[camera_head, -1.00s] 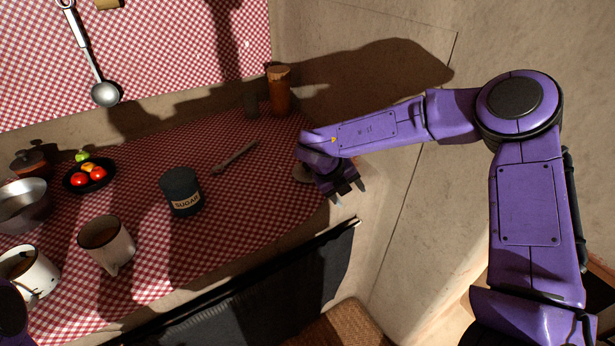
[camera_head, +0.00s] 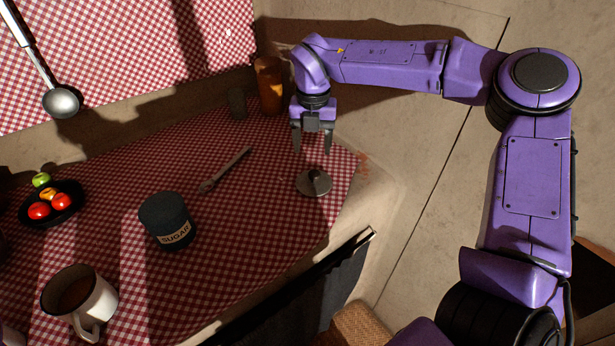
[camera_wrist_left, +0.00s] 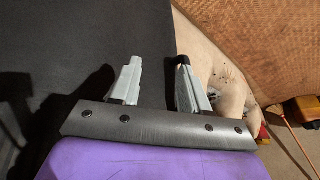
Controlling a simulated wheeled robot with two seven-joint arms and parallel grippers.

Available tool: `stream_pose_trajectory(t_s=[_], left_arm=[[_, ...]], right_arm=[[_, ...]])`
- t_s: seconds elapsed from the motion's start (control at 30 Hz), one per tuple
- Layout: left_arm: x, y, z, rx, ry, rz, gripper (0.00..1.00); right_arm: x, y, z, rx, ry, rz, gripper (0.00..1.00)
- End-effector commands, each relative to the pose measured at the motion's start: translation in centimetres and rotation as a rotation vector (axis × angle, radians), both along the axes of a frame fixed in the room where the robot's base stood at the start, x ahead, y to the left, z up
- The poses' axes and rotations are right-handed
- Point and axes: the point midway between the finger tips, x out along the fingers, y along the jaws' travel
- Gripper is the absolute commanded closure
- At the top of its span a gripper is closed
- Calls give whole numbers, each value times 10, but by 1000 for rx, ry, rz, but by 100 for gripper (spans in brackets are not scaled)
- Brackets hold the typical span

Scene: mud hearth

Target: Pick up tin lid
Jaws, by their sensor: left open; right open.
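The tin lid (camera_head: 314,183) is a small round grey disc with a knob, lying on the checked cloth near the counter's right end in the head view. My right gripper (camera_head: 313,148) is open and empty, pointing down above and just behind the lid, apart from it. My left gripper (camera_wrist_left: 158,78) shows in the left wrist view with its two fingers apart and nothing between them. The left wrist view does not show the lid.
A dark sugar tin (camera_head: 167,222), a white mug (camera_head: 92,305) and a black fruit dish (camera_head: 68,213) stand to the left. A wooden utensil (camera_head: 226,170) lies left of the lid. An orange-brown jar (camera_head: 269,86) stands at the back wall. The counter's front edge is close to the lid.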

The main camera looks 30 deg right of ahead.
Motion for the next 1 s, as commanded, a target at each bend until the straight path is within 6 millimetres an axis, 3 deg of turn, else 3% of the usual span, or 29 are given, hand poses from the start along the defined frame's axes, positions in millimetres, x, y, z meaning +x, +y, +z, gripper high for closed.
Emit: stream_pose_trajectory(t_s=[0.43,0.73,0.77,0.93,1.0], left_arm=[[0,0,9,0,0,0,55],[0,0,9,0,0,0,55],[0,0,9,0,0,0,55],[0,0,9,0,0,0,55],[0,0,9,0,0,0,55]], right_arm=[[-7,1,-70,0,4,-3,37],[-5,2,-80,-1,-1,-1,37],[-5,2,-80,-1,-1,-1,44],[-5,2,-80,-1,-1,-1,97],[-5,2,-80,-1,-1,-1,97]])
